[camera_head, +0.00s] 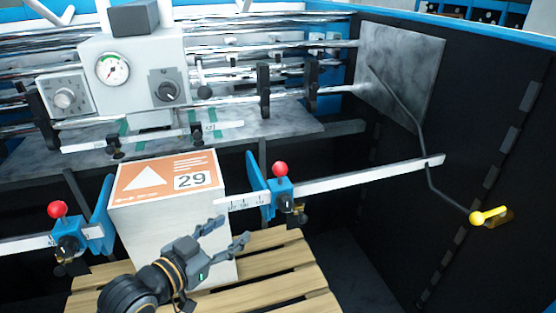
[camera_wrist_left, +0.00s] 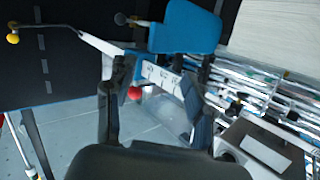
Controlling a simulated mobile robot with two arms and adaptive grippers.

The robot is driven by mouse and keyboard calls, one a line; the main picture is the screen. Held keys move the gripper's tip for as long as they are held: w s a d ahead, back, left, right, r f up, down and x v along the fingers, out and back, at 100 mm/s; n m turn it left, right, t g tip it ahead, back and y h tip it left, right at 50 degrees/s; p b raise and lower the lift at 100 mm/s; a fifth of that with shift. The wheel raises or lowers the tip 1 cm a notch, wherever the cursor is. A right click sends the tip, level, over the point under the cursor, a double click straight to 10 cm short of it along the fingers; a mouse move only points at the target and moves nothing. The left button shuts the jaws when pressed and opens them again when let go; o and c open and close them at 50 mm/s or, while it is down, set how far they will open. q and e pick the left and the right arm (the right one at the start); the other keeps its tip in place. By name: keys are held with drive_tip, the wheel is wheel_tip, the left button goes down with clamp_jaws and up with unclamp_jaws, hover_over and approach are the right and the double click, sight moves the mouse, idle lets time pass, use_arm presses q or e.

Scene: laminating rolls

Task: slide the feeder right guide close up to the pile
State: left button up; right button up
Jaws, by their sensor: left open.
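The pile (camera_head: 180,245) is a pale block with an orange and white top sheet marked 29, standing on a wooden pallet (camera_head: 285,262). The right guide (camera_head: 257,183) is a blue plate and clamp with a red knob (camera_head: 280,169) on a white scale bar. A short gap separates its plate from the pile. In the left wrist view, the blue plate (camera_wrist_left: 188,28) and red knob (camera_wrist_left: 134,93) show beyond my fingers. My left gripper (camera_head: 235,231) is open and empty, in front of the pile's right side, below and left of the red knob. My right gripper is out of view.
The left guide (camera_head: 68,240), with its own red knob, stands beside the pile's left side. Above are a machine head with a gauge (camera_head: 113,69) and shiny rollers (camera_head: 320,44). A bent rod with a yellow knob (camera_head: 476,218) hangs at the right.

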sight(275, 172)
use_arm(q)
wheel_tip(275, 172, up, 9)
drive_tip(key=d+m+t+h, duration=0.1)
drive_tip(key=d+m+h, duration=0.1)
drive_tip(key=d+h, duration=0.1)
drive_tip(key=p+x, duration=0.4)
drive_tip(key=x, duration=0.7)
drive_tip(key=shift+w+f, duration=0.1)
drive_tip(key=shift+w, duration=0.15)
drive_tip(key=shift+w+d+f, duration=0.15)
drive_tip(key=shift+w+d, duration=0.3)
drive_tip(key=shift+w, duration=0.05)
drive_tip(key=shift+c, duration=0.4)
clamp_jaws()
